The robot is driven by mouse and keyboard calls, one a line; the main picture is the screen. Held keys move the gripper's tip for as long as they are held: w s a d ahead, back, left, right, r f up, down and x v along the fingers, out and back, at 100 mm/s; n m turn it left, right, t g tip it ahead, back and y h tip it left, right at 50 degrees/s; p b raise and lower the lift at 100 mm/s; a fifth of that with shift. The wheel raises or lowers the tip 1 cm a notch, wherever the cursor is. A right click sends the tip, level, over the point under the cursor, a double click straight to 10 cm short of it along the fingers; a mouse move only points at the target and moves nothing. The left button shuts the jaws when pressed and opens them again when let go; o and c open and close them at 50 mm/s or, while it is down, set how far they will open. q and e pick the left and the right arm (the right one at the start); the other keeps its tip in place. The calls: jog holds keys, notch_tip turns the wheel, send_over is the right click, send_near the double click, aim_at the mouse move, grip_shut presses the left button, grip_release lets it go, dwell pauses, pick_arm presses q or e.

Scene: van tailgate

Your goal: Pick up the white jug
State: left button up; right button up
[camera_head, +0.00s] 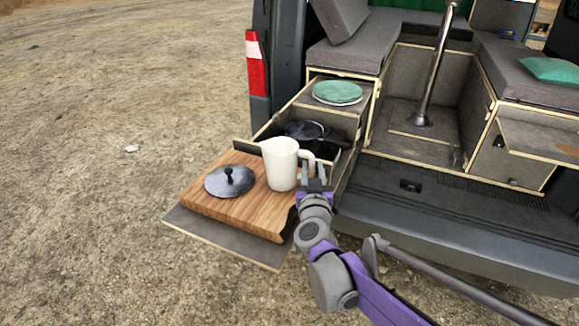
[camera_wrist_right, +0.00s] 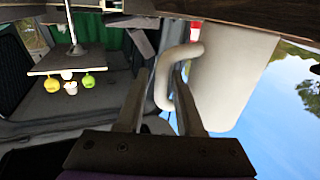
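The white jug (camera_head: 281,165) stands upright on the wooden board, with its handle (camera_head: 306,156) toward the right. My right gripper (camera_head: 313,174) is at the jug's handle side. In the right wrist view, which is upside down, the jug (camera_wrist_right: 228,75) is at the right. Its handle (camera_wrist_right: 162,85) lies between the two spread fingers of my right gripper (camera_wrist_right: 160,85). A small gap shows between the left finger and the handle; the fingers do not look closed on it. My left gripper is not in view.
A dark lid (camera_head: 230,181) lies on the wooden board (camera_head: 239,216) left of the jug. A dark pot (camera_head: 305,130) sits in the drawer behind. Green plates (camera_head: 338,92) are farther back. The van's bumper (camera_head: 450,225) is at the right. Open ground lies to the left.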

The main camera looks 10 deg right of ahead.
jog(key=x, duration=0.4)
jog(key=shift+w+f, duration=0.15)
jog(key=shift+w, duration=0.1)
grip_shut()
jog(key=shift+s, duration=0.1)
dwell(1.0)
